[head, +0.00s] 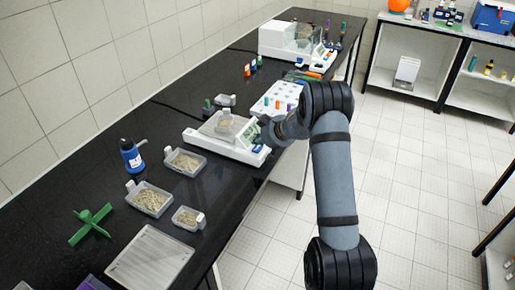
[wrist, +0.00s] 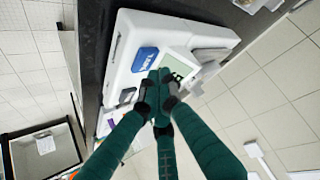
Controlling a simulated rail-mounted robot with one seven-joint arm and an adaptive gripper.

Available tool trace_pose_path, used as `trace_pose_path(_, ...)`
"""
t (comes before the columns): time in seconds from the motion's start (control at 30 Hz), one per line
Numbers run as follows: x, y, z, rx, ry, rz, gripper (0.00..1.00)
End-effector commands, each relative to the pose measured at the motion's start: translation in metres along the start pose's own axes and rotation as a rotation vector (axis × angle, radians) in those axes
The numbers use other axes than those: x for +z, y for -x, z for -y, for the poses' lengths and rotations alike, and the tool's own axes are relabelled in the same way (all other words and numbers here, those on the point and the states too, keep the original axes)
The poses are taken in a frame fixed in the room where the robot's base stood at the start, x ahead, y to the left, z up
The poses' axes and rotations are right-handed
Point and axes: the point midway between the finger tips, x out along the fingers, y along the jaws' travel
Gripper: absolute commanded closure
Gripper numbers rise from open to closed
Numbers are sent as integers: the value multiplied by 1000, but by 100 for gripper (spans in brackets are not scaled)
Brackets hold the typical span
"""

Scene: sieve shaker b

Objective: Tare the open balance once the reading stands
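The open balance (head: 207,144) is white and low, on the black bench. A clear dish with pale contents (head: 224,125) sits on its pan. My gripper (head: 268,133) is at the balance's front panel, partly hidden by my arm. In the wrist view the balance (wrist: 128,52) is tilted, with a lit display (wrist: 181,66) whose digits I cannot read, a blue label (wrist: 145,58) and a dark key (wrist: 127,96). My gripper (wrist: 158,92) has its dark fingertips together, empty, in front of the panel beside the display. I cannot tell whether they touch it.
Dishes of pale pieces (head: 184,161) and a blue bottle (head: 132,156) stand left of the balance. A white rack with coloured vials (head: 275,98) stands just behind it. An enclosed balance (head: 290,42) is at the far end. The aisle floor at right is clear.

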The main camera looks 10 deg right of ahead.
Motion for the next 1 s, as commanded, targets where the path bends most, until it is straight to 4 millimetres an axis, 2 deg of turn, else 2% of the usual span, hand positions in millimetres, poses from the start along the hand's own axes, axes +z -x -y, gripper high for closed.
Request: trace_pose_path(1.0, 6, -6, 0, 0, 1, 0, 100)
